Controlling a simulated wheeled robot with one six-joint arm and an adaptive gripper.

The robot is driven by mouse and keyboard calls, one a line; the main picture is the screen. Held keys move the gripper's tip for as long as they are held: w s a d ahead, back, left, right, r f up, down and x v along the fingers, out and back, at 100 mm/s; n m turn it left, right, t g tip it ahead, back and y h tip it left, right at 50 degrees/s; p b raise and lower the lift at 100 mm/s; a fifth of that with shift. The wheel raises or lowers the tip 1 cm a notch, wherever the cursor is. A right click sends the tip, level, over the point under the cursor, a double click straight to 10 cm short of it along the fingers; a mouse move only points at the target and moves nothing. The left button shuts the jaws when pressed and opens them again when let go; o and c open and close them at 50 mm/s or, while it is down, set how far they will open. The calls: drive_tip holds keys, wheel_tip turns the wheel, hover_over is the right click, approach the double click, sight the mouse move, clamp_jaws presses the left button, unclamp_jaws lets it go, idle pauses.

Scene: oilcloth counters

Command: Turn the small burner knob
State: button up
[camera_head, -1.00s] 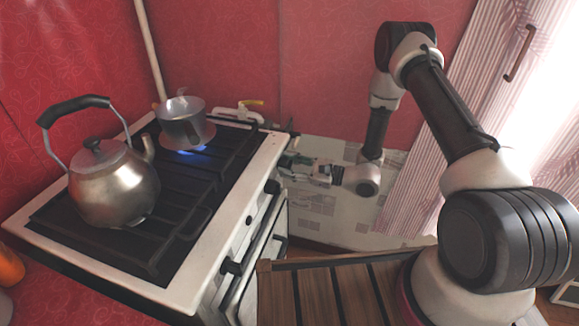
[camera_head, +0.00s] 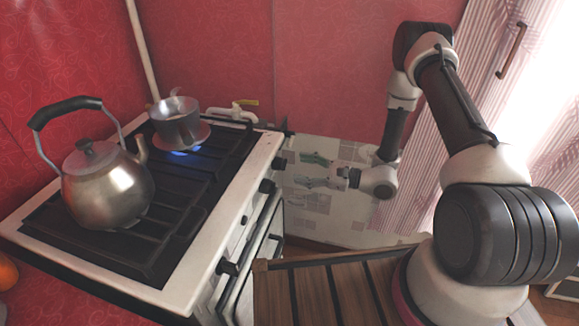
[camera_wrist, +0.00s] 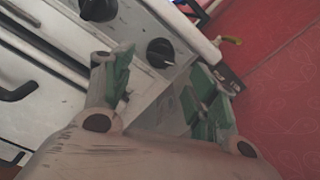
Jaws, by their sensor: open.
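The white stove (camera_head: 215,245) has black knobs along its right-facing front. The far knob (camera_head: 280,163) stands beside the lit small burner, and another knob (camera_head: 267,186) is nearer. In the wrist view one round black knob (camera_wrist: 160,52) with a pale pointer mark shows beyond the gap between my fingers. A second black knob (camera_wrist: 98,8) is at the top left. My gripper (camera_head: 304,171) is open and empty, to the right of the stove front and apart from it. Its green finger pads also show in the wrist view (camera_wrist: 165,88).
A blue flame burns under the small metal pot (camera_head: 175,125). A metal kettle (camera_head: 105,190) stands on the near grates. An oven handle (camera_head: 255,260) juts from the stove front. A wooden slatted surface (camera_head: 325,295) lies below, and a curtain (camera_head: 430,185) hangs right.

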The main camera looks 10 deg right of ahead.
sight(280, 164)
drive_tip(key=shift+v, duration=2.8)
drive_tip(key=w+a+m, duration=0.1)
drive_tip(key=a+m, duration=0.2)
drive_tip(key=w+a+m+g, duration=0.1)
drive_tip(key=w+a+m, duration=0.1)
drive_tip(key=a+m, duration=0.2)
drive_tip(key=w+a+m, duration=0.1)
drive_tip(key=a+m, duration=0.2)
drive_tip(key=m, duration=0.1)
drive_tip(key=shift+w+a+r+g+y, duration=0.1)
drive_tip(key=shift+w+a+g+y, duration=0.1)
drive_tip(key=shift+g+y, duration=0.2)
drive_tip(key=c, duration=1.1)
drive_tip(key=shift+o, duration=0.2)
